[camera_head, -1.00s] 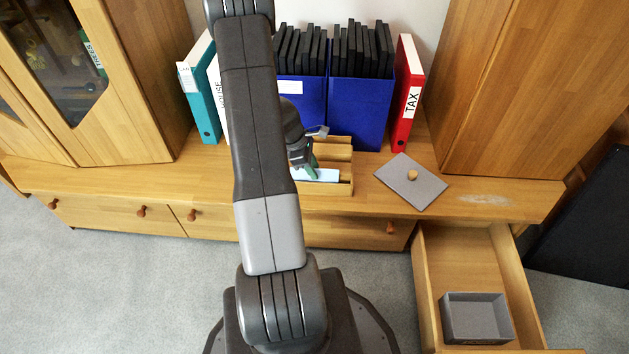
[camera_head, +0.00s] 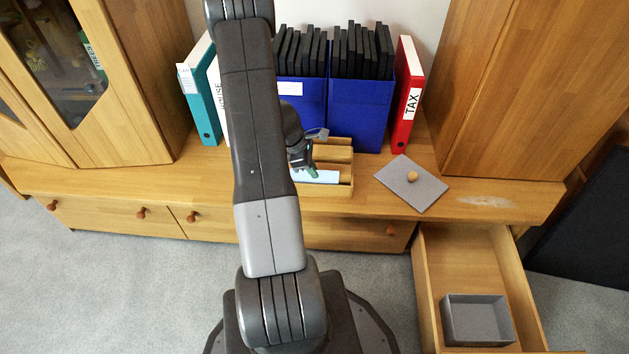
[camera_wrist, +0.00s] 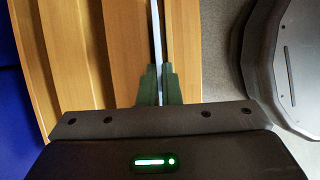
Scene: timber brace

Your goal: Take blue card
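The blue card (camera_head: 327,177) is a pale blue sheet standing in a wooden holder (camera_head: 335,191) on the cabinet top. Its thin edge (camera_wrist: 157,25) shows in the wrist view. My gripper (camera_head: 312,173) reaches down into the holder from behind my arm. In the wrist view its two green-grey fingers (camera_wrist: 160,85) are close together, with the card's edge between them. The card is still within the holder. My arm hides the holder's left part in the head view.
Blue file boxes (camera_head: 360,108) with black folders stand behind the holder. A red TAX binder (camera_head: 407,95) and a grey lid (camera_head: 411,184) are to the right. An open drawer (camera_head: 470,260) holds a grey box (camera_head: 478,320). A teal binder (camera_head: 201,95) stands left.

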